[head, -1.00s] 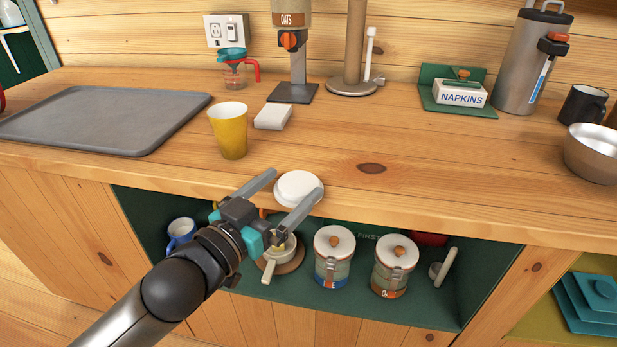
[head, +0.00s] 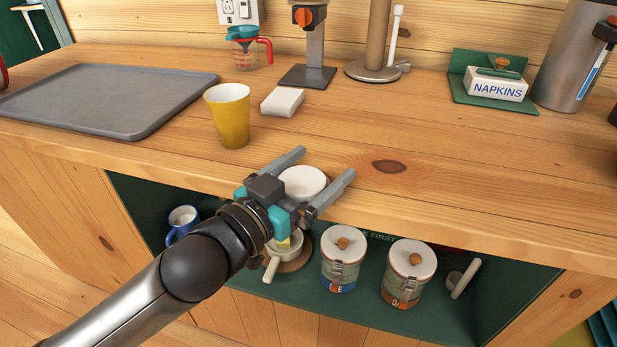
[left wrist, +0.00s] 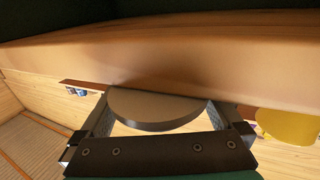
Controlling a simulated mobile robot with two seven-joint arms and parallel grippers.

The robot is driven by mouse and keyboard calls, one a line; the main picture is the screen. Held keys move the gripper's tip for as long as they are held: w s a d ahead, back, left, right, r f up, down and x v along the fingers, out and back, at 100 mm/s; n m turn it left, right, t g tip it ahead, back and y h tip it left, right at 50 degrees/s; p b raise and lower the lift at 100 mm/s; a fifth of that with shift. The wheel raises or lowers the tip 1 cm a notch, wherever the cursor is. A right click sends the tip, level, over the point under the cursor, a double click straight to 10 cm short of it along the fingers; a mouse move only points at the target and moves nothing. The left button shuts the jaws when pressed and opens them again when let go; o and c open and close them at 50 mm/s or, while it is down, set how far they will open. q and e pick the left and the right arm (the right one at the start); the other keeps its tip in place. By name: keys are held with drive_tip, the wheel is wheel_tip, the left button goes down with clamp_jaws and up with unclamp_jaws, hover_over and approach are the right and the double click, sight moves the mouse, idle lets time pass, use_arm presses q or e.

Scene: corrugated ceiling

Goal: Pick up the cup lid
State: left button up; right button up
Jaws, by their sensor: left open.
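The cup lid (head: 304,181) is a round white disc at the front edge of the wooden counter. My left gripper (head: 327,162) is open, with one finger on each side of the lid in the head view. In the left wrist view the lid (left wrist: 158,110) shows as a shaded disc between the two spread fingers (left wrist: 165,115). I cannot tell whether either finger touches it. A yellow cup (head: 229,117) stands upright on the counter, left of and behind the lid. My right gripper is not in view.
A grey tray (head: 105,100) lies at the left. A white block (head: 283,102), a measuring cup (head: 247,50) and a napkin holder (head: 497,87) stand farther back. Below, a green open shelf holds lidded jars (head: 342,262) and a blue mug (head: 182,222). The counter right of the lid is clear.

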use_arm(q)
drive_tip(key=shift+s, duration=0.1)
drive_tip(key=shift+c, duration=0.7)
drive_tip(key=c, duration=1)
drive_tip(key=shift+r, duration=0.15)
